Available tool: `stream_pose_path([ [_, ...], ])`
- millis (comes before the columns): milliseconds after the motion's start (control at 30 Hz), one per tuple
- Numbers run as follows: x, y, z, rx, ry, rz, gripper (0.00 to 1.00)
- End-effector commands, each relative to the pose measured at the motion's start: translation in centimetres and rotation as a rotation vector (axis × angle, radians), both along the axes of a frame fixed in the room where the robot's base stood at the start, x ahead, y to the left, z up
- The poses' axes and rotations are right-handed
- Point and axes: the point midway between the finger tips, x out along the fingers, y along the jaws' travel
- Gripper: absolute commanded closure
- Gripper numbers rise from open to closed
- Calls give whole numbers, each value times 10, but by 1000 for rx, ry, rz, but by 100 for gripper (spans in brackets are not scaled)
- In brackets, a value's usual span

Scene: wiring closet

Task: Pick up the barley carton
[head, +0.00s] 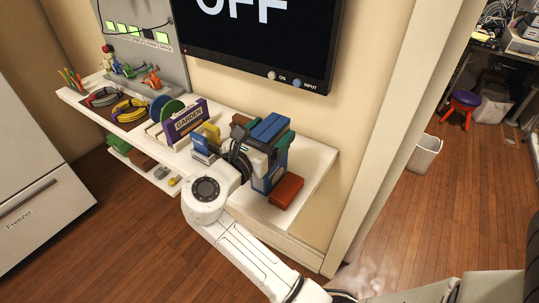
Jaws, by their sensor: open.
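My gripper (262,162) is at the right part of the white shelf, over and among a tight group of boxes. Its jaws are open, though the fingertips are hard to make out. A blue box-like thing (270,130) with green beside it stands right at the gripper. I cannot read a barley label on anything, so I cannot tell which item is the barley carton. A red-brown box (286,191) lies on the shelf just right of the gripper. My wrist and arm hide part of the shelf front.
The long white shelf (310,158) runs under a wall screen (262,40). Left of the gripper stand a blue-and-white box (203,145), a yellow item (212,132) and a purple GARDEN holder (188,119). Coiled cables (128,110) lie farther left. A freezer (35,170) stands left.

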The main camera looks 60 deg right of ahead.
Motion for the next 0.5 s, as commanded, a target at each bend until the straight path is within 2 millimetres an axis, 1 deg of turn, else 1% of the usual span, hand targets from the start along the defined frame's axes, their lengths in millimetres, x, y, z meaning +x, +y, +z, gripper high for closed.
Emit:
stream_pose_path([
  [67, 0, 0, 0, 0, 0, 0, 19],
  [500, 0, 0, 0, 0, 0, 0, 60],
])
